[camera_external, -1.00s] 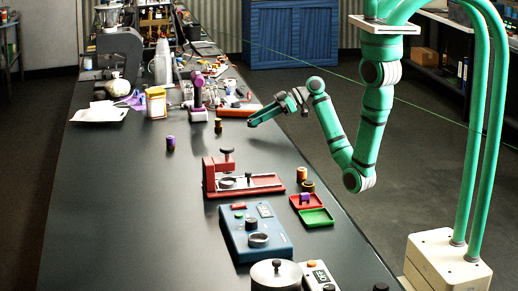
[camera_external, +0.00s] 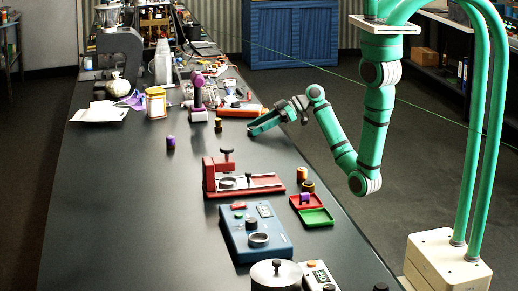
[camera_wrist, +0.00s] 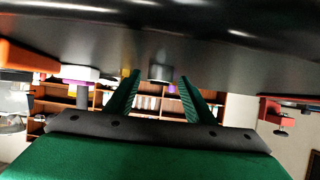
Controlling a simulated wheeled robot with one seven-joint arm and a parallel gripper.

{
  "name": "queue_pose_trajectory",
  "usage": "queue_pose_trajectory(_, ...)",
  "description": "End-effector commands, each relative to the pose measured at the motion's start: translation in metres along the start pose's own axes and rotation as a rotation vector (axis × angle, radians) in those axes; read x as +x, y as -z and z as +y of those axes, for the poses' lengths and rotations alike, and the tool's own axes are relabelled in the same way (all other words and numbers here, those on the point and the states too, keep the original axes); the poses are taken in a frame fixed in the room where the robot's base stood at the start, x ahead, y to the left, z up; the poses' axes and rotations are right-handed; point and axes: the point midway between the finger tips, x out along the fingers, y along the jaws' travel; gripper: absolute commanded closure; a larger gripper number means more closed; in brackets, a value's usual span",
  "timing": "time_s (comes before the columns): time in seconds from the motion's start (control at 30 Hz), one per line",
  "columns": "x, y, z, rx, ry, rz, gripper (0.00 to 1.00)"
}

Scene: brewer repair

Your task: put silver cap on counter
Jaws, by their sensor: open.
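My gripper (camera_external: 252,131) is low over the counter (camera_external: 120,210), near its right edge, pointing left. In the wrist view its two green fingers (camera_wrist: 158,92) are apart with nothing gripped. A small grey, shiny cylinder (camera_wrist: 161,72), which looks like the silver cap, shows between and beyond the fingertips against the counter, which appears at the top of that view. I cannot pick this cylinder out in the external view.
A gold-and-black cap (camera_external: 218,125) stands left of my gripper. A red press (camera_external: 245,183) stands in front, with red and green trays (camera_external: 318,217). The left counter is mostly clear.

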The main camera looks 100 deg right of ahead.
Motion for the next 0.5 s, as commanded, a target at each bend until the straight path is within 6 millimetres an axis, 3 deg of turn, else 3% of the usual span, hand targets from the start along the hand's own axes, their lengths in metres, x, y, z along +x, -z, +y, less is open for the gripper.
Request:
queue_pose_trajectory(0.23,-0.019,0.003,0.001,0.0,-0.002,0.001,0.51)
queue_pose_trajectory(0.5,-0.073,0.003,0.001,-0.001,-0.005,0.001,0.51)
